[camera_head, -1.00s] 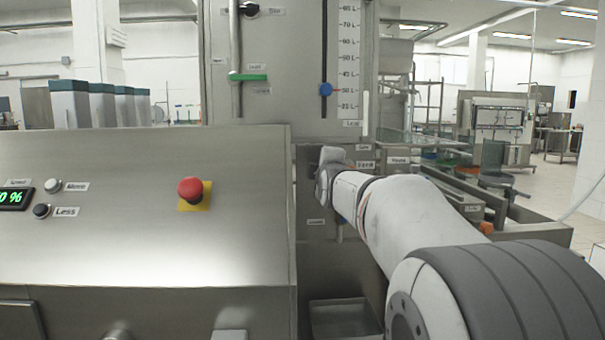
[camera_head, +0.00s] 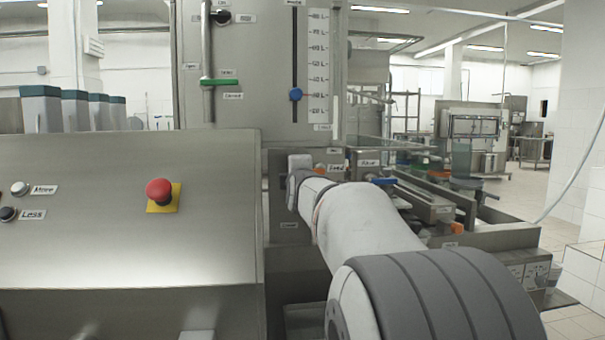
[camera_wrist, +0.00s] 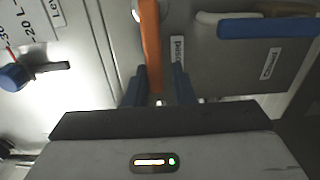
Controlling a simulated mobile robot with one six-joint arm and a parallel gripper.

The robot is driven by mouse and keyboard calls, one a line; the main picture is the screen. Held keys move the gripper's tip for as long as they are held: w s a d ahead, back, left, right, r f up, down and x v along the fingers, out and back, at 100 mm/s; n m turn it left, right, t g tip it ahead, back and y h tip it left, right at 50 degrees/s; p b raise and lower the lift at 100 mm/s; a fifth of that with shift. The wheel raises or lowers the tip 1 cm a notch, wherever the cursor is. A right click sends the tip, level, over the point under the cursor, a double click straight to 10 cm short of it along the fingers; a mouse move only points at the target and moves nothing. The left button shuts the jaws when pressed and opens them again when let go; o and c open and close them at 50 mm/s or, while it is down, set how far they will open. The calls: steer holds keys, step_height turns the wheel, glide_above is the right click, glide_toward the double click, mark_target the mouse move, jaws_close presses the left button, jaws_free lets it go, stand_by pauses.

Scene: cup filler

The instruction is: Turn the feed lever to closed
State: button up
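An orange lever (camera_wrist: 151,45) runs down between the two fingers of my gripper (camera_wrist: 159,88) in the wrist view. The fingers stand apart. The lever lies near the left finger, with a gap to the right one. I cannot tell whether it is touched. In the head view my gripper (camera_head: 293,178) is at the machine front, with a bit of orange (camera_head: 320,169) just right of it; my wrist hides the rest. Small labels surround it, too small to read surely; one at lower left (camera_head: 289,225) may read closed.
A green lever (camera_head: 220,82) and a blue slider knob (camera_head: 295,95) are on the panel above. A blue handle (camera_wrist: 268,27) is right of the orange lever. A red emergency button (camera_head: 159,191) sits on the sloped console (camera_head: 110,245) at left.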

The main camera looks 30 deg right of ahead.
steer(key=shift+o, duration=1.3)
steer(key=shift+w, duration=0.15)
steer(key=shift+r, duration=0.1)
steer(key=v, duration=0.8)
steer(key=shift+p, duration=0.3)
